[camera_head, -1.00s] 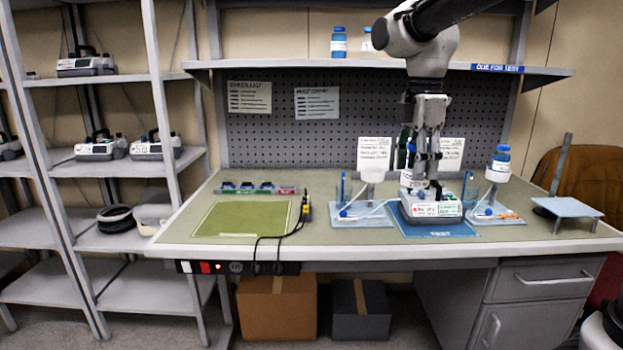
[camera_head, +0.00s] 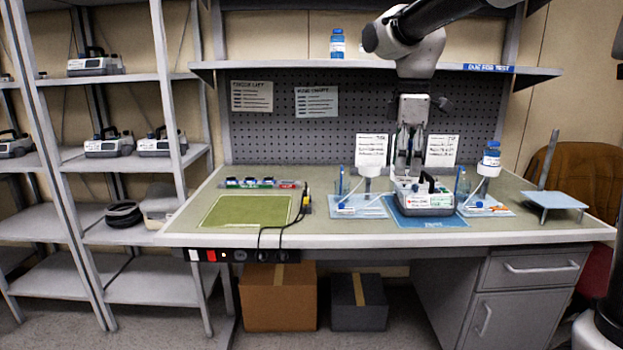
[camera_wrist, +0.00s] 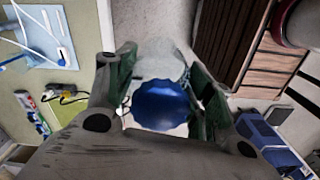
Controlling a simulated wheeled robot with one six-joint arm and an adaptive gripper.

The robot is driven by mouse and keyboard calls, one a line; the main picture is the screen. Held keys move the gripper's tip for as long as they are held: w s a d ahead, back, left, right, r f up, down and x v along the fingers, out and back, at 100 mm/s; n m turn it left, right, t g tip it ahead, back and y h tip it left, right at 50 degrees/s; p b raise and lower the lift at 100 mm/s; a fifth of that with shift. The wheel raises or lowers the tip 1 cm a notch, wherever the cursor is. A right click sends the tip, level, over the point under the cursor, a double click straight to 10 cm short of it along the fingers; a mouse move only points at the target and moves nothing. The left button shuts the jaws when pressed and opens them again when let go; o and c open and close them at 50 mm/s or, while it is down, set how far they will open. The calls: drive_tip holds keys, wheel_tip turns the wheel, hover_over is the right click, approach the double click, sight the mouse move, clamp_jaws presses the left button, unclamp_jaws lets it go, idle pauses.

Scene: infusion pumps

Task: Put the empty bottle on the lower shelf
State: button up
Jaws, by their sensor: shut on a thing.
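In the wrist view my gripper (camera_wrist: 163,78) is shut on a clear bottle with a ribbed blue cap (camera_wrist: 162,106). The bottle's body looks see-through and empty, with pale floor behind it. In the head view my gripper (camera_head: 409,150) hangs above and behind the middle pump (camera_head: 426,196); I cannot make out the held bottle there. The rack at the left has several shelves, with a low, bare one (camera_head: 150,284) near the floor. I cannot tell which shelf is the lower one meant.
A blue-capped bottle (camera_head: 337,43) stands on the bench's top shelf (camera_head: 280,65). Another bottle (camera_head: 491,157) sits in the right stand. A green mat (camera_head: 246,210) lies clear on the bench. A brown box (camera_head: 278,303) and a grey box (camera_head: 360,304) are under it.

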drive_tip(key=w+d+f+m, duration=0.1)
drive_tip(key=w+f+m, duration=0.3)
drive_tip(key=f+m, duration=0.3)
drive_tip(key=w+f+m, duration=0.4)
drive_tip(key=f+m, duration=0.1)
drive_tip(key=f, duration=0.5)
drive_tip(key=s+d+f+m, duration=0.1)
drive_tip(key=d+f, duration=0.3)
drive_tip(key=f, duration=0.4)
drive_tip(key=s+d+f+m, duration=0.2)
drive_tip(key=s+d+f, duration=0.1)
drive_tip(key=f, duration=0.6)
drive_tip(key=shift+d+m, duration=0.3)
drive_tip(key=shift+d, duration=0.25)
